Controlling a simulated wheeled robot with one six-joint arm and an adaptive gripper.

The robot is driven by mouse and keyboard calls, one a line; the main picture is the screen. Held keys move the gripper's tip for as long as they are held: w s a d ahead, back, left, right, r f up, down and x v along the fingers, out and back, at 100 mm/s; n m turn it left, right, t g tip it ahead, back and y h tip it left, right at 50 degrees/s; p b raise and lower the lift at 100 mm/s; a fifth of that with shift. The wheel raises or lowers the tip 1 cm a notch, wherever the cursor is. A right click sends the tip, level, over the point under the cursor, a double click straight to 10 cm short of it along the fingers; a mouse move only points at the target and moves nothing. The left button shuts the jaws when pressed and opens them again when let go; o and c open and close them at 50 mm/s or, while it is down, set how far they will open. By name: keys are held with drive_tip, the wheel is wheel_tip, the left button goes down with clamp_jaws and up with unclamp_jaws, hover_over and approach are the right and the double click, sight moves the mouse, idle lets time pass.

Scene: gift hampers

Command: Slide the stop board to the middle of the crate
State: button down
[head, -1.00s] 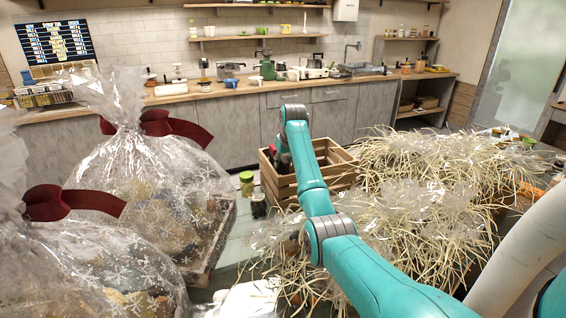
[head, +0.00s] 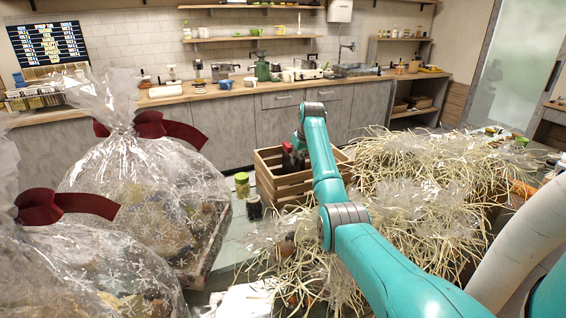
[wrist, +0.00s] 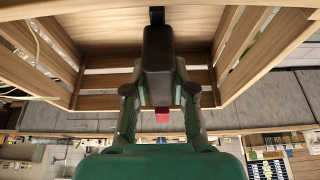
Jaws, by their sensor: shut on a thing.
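The wooden slatted crate (head: 282,190) stands on the table at the middle of the head view. My gripper (head: 292,160) is down inside it, partly hidden behind the front wall and my arm. A small dark piece (wrist: 157,13) shows at the tips.
Straw-filled hampers (head: 430,165) crowd the crate's right side and front. Two jars, one green-lidded (head: 242,184) and one dark (head: 254,206), stand close to its left. Wrapped hampers with red bows (head: 150,190) fill the left.

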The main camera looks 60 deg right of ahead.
drive_tip(key=s+d, duration=0.2)
drive_tip(key=d, duration=0.1)
drive_tip(key=shift+s+d, duration=0.1)
drive_tip(key=shift+d, duration=0.15)
drive_tip(key=c, duration=1.2)
unclamp_jaws()
drive_tip(key=shift+c, duration=0.2)
drive_tip(key=v, duration=1.2)
drive_tip(key=shift+s, duration=0.1)
